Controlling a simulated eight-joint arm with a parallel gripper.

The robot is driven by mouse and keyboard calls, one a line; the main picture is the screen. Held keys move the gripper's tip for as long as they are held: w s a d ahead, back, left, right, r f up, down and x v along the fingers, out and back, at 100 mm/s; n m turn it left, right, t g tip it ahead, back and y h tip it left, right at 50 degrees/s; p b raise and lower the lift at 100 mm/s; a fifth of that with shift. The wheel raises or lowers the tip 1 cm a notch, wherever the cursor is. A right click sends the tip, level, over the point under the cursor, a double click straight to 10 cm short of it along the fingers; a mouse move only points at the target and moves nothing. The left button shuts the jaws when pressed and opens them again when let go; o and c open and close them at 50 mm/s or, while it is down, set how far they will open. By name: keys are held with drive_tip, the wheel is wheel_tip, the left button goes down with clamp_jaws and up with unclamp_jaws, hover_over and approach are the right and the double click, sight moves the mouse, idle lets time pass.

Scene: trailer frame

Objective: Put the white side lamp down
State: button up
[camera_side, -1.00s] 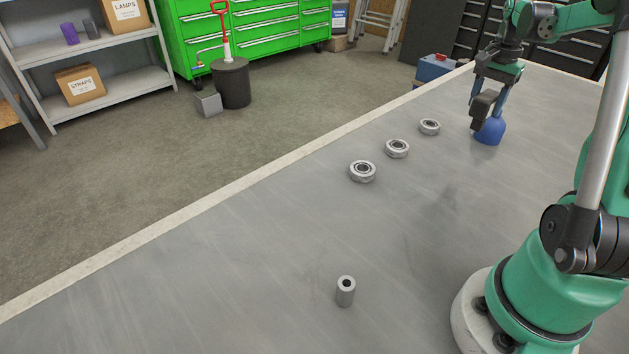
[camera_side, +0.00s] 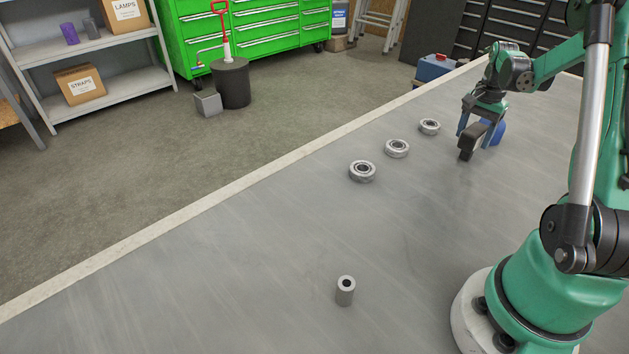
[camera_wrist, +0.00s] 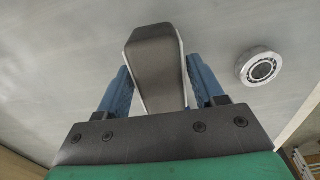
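The side lamp (camera_side: 473,138) is a dark grey block. In the wrist view it (camera_wrist: 158,75) has a thin white edge, and its white face is mostly turned away. My gripper (camera_side: 480,128) is shut on it at the far right of the table. In the wrist view the blue fingers of my gripper (camera_wrist: 157,64) lie on both sides of the lamp. The lamp hangs tilted, its lower end low over the grey table (camera_side: 260,260). I cannot tell whether it touches the surface.
Three bearing rings (camera_side: 429,127), (camera_side: 397,148), (camera_side: 362,171) lie in a row to the left. A grey cylinder (camera_side: 345,291) stands near the front. The table's middle is clear. A blue toolbox (camera_side: 434,68) is beyond the edge.

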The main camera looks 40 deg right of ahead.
sight(475, 128)
drive_tip(key=shift+o, duration=0.8)
wheel_tip(475, 128, up, 12)
drive_tip(key=w+a+r+n+t+h, duration=0.1)
drive_tip(key=w+a+n, duration=0.25)
drive_tip(key=a, duration=0.35)
drive_tip(key=w+a+r+n+t, duration=0.1)
drive_tip(key=w+a+n, duration=0.1)
drive_tip(key=a+n, duration=0.3)
drive_tip(key=s+a+f+n+t, duration=0.1)
drive_tip(key=a+n, duration=0.3)
drive_tip(key=a, duration=0.6)
drive_tip(key=a+f+n+t+y, duration=0.1)
drive_tip(key=a+f+n+t, duration=0.2)
drive_tip(key=a, duration=0.6)
drive_tip(key=shift+s+a+f+n+t, duration=0.2)
drive_tip(key=shift+s+a+n+t, duration=0.3)
drive_tip(key=shift+n, duration=0.75)
drive_tip(key=shift+w+d, duration=0.1)
drive_tip(key=shift+d, duration=0.05)
